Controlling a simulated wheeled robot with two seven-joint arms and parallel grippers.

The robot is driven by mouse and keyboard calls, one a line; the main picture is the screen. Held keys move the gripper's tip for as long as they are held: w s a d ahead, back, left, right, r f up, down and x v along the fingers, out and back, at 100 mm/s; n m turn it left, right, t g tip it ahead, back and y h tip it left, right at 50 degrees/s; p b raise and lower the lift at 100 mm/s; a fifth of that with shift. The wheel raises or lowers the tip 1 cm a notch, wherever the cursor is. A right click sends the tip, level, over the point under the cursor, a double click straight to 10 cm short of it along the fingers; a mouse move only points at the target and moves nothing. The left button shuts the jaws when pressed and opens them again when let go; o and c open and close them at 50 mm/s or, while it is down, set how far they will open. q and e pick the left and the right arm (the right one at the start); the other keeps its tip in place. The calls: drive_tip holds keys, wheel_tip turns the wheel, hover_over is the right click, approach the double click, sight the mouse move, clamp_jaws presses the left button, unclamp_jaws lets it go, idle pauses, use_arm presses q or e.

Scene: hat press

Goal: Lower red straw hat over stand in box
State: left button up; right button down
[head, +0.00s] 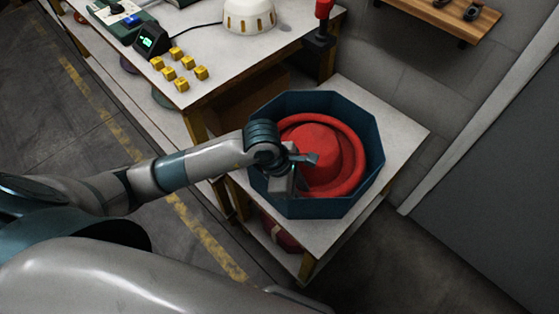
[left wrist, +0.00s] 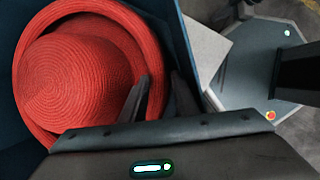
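The red straw hat (head: 328,160) sits inside the dark blue octagonal box (head: 368,140), crown up, with its brim inside the walls. No stand shows; the hat covers the middle of the box. My left gripper (head: 302,160) reaches over the left wall. In the left wrist view its two fingers (left wrist: 160,92) stand on either side of the hat's rolled brim, and red brim fills the gap between them. The woven crown of the hat (left wrist: 75,80) shows left of the fingers. My right gripper is not in view.
The box stands on a low pale table (head: 405,130) with bare margins. A higher workbench (head: 205,35) behind it holds several yellow blocks (head: 185,62), a white dome (head: 250,14) and a small device. A wall shelf (head: 450,15) is at upper right.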

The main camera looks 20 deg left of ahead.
use_arm(q)
drive_tip(key=v, duration=1.6)
drive_tip(key=shift+r+b, duration=0.25)
drive_tip(key=shift+b, duration=0.15)
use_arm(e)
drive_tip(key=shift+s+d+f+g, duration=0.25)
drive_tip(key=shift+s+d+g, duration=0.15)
use_arm(q)
drive_tip(key=shift+a, duration=0.1)
